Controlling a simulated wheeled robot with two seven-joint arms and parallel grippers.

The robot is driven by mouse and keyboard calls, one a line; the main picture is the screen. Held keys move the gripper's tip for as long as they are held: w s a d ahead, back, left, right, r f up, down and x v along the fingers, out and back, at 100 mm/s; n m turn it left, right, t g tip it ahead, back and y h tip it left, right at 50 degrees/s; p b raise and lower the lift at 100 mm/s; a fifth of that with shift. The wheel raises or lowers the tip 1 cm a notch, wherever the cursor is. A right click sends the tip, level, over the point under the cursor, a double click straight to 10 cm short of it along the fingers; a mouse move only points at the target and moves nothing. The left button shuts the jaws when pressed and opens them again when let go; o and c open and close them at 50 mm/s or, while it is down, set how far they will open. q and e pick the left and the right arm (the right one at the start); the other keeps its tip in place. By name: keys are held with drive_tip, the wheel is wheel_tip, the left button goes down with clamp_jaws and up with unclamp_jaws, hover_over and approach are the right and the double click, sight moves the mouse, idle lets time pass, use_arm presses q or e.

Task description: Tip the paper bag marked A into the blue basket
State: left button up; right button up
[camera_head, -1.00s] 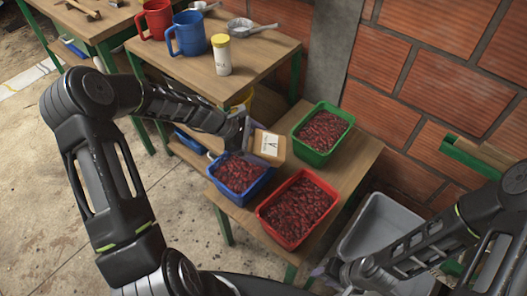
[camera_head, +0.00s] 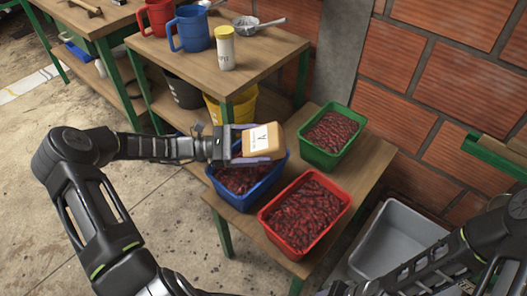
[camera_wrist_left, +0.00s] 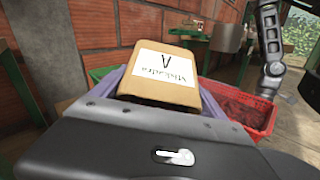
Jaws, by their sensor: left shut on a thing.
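A brown paper bag (camera_head: 262,141) with a white label marked A is held between the fingers of my left gripper (camera_head: 240,144), which is shut on it. The bag is tilted over the rear part of the blue basket (camera_head: 243,199), above its rim.
A grey bin (camera_head: 398,240) is at the right. Jugs and a yellow-capped shaker (camera_head: 226,48) stand on the higher table.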

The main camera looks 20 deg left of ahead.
use_arm(q)
drive_tip(key=shift+a+r+t+h+b, duration=0.2)
drive_tip(key=shift+t+h+b, duration=0.1)
drive_tip(key=shift+h, duration=0.4)
use_arm(e)
drive_tip(key=shift+f, duration=0.55)
use_arm(q)
drive_tip(key=shift+s, duration=0.1)
drive_tip(key=shift+c, duration=0.2)
idle(0.4)
